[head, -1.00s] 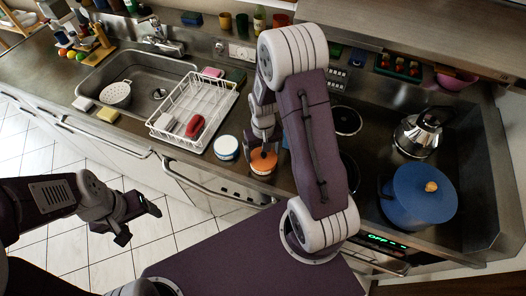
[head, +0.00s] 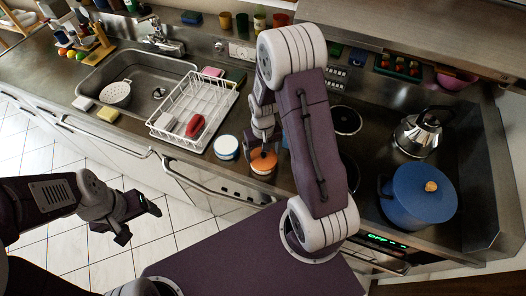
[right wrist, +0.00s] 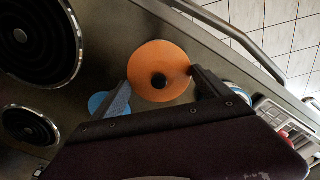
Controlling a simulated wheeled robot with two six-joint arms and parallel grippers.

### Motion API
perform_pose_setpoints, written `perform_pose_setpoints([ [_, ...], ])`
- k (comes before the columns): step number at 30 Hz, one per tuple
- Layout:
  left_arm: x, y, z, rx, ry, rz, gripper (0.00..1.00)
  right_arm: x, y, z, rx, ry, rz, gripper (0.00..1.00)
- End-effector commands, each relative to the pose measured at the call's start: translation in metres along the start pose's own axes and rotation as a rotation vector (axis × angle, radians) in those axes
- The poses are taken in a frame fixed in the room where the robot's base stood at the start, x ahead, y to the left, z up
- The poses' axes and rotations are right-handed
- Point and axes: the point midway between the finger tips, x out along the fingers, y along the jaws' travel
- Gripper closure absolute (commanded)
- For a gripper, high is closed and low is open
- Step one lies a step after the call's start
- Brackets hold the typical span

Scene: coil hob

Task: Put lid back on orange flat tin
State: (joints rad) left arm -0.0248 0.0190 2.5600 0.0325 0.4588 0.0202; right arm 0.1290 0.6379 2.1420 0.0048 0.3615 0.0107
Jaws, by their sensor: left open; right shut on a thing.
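The orange flat tin (head: 262,171) stands on the counter near its front edge, left of my right arm. Its orange lid (head: 264,158) is at the top of the tin; I cannot tell whether it sits fully down. In the right wrist view the lid (right wrist: 150,62) is a round orange disc with a dark knob, and it hides the tin below. My right gripper (head: 263,137) is shut on the lid, with one finger at either side of it in the right wrist view (right wrist: 161,91). My left gripper (head: 139,221) is open and empty over the floor, away from the counter.
A white and blue tin (head: 226,147) stands just left of the orange tin. A blue thing (right wrist: 97,103) is partly hidden behind a finger. A dish rack (head: 168,137) stands further left. Hob coils (head: 347,120), a blue pot (head: 415,198) and a kettle (head: 412,136) are right.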

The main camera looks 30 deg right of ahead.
Motion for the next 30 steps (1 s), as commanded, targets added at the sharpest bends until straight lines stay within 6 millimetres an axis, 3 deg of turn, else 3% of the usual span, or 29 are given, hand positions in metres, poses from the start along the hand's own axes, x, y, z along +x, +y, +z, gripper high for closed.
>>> perform_pose_setpoints([
  [24, -0.0015, 0.0, -0.0001, 0.0, 0.0, 0.0, 0.26, 0.0007, 0.0, 0.0, 0.0, 0.0, 0.0, 0.51],
  [25, -0.0015, 0.0, -0.0001, 0.0, 0.0, 0.0, 0.26, 0.0007, 0.0, 0.0, 0.0, 0.0, 0.0, 0.04],
  [26, -0.0015, 0.0, -0.0001, 0.0, 0.0, 0.0, 0.26, 0.0006, 0.0, 0.0, 0.0, 0.0, 0.0, 0.0],
  [30, -0.0015, 0.0, -0.0001, 0.0, 0.0, 0.0, 0.26, 0.0006, 0.0, 0.0, 0.0, 0.0, 0.0, 0.0],
])
